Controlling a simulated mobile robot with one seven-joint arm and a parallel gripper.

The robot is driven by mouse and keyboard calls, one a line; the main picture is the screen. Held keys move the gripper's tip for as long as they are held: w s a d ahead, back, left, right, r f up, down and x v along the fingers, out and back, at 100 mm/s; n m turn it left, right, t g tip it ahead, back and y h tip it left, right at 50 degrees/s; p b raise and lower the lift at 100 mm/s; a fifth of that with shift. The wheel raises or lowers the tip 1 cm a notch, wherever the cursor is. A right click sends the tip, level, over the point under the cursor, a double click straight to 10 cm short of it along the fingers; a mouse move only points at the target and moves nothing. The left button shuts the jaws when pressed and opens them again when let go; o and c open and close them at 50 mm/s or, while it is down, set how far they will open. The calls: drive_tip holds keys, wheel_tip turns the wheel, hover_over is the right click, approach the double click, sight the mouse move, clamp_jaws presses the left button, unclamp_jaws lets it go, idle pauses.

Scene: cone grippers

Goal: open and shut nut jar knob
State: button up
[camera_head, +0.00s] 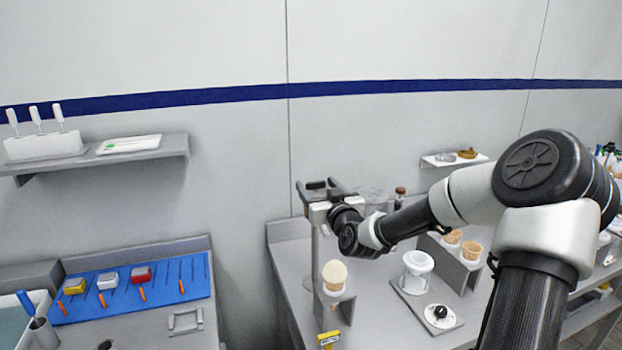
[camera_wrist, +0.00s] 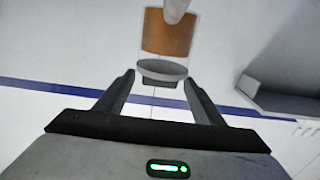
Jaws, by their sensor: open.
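In the wrist view, which appears upside down, a jar (camera_wrist: 166,34) with a brown-orange band shows ahead of my gripper (camera_wrist: 159,78). A grey round part (camera_wrist: 161,68), perhaps its knob or lid, lies between the two open fingertips in the picture. I cannot tell whether the fingers touch it. In the head view my gripper (camera_head: 318,187) is raised at the top of a grey post (camera_head: 315,245), near the wall. The jar is not clear there, as the gripper and wrist cover that spot.
Below my gripper, a cone with a cream ball (camera_head: 335,272) stands in a holder. A white container (camera_head: 417,265) and a plate with a dark knob (camera_head: 438,315) stand on the counter. More cones (camera_head: 471,250) sit right. A blue mat (camera_head: 138,287) with tools lies left.

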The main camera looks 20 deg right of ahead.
drive_tip(key=shift+w, duration=2.8)
drive_tip(key=c, duration=1)
drive_tip(key=shift+c, duration=0.2)
